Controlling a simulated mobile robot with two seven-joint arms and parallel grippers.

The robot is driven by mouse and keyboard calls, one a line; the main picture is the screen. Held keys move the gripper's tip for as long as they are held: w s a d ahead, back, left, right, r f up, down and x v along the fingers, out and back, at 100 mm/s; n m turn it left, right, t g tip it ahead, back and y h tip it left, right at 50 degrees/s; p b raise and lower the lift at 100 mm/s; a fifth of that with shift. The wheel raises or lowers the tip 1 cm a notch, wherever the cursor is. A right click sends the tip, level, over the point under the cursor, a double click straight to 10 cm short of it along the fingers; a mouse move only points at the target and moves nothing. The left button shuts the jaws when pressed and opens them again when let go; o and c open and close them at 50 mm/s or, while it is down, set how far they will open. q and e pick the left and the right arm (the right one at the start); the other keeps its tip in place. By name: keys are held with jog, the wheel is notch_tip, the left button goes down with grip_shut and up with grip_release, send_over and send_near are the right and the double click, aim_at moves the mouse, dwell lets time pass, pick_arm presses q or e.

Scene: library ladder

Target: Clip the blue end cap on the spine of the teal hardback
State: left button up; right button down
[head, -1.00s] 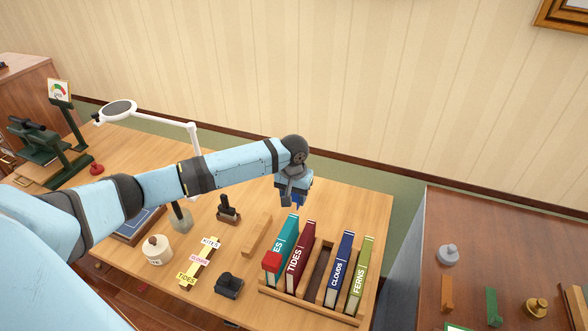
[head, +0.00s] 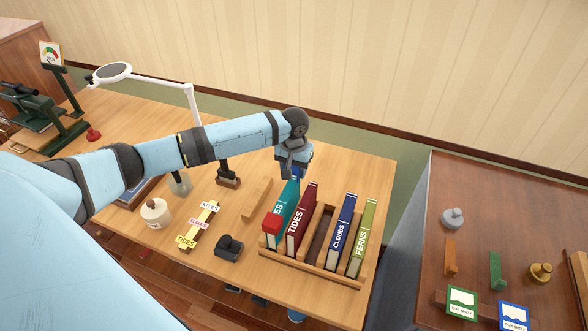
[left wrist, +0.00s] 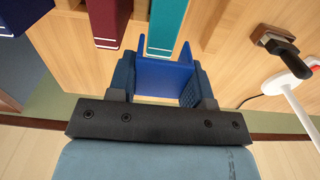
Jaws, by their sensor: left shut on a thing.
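The teal hardback (head: 284,207) stands at the left end of the wooden book rack (head: 318,275), with a red cap (head: 271,225) on its near end. My left gripper (head: 295,172) is at the far upper end of this book. In the left wrist view, the left gripper (left wrist: 165,85) is shut on the blue end cap (left wrist: 165,76), a U-shaped piece. The cap's open side faces the end of the teal hardback (left wrist: 165,28), which lines up between the cap's side walls. I cannot tell whether they touch.
The maroon TIDES book (head: 301,222) stands close beside the teal one, then an empty slot, CLOUDS (head: 341,235) and FERNS (head: 363,240). A wooden block (head: 257,199) lies left of the rack. A white lamp (head: 113,74) and a black stamp (head: 229,247) are further left.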

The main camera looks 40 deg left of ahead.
aim_at(294, 179)
pick_arm(q)
jog(key=shift+f+b, duration=0.3)
jog(key=shift+f, duration=1.8)
pick_arm(e)
jog(key=shift+f, duration=0.45)
pick_arm(q)
jog(key=o, duration=1.4)
pick_arm(e)
jog(key=shift+a+r, duration=0.1)
jog(key=shift+r, duration=0.05)
pick_arm(q)
jog(key=shift+o, duration=0.2)
jog(key=shift+r+p, duration=0.1)
jog(key=shift+p, duration=0.25)
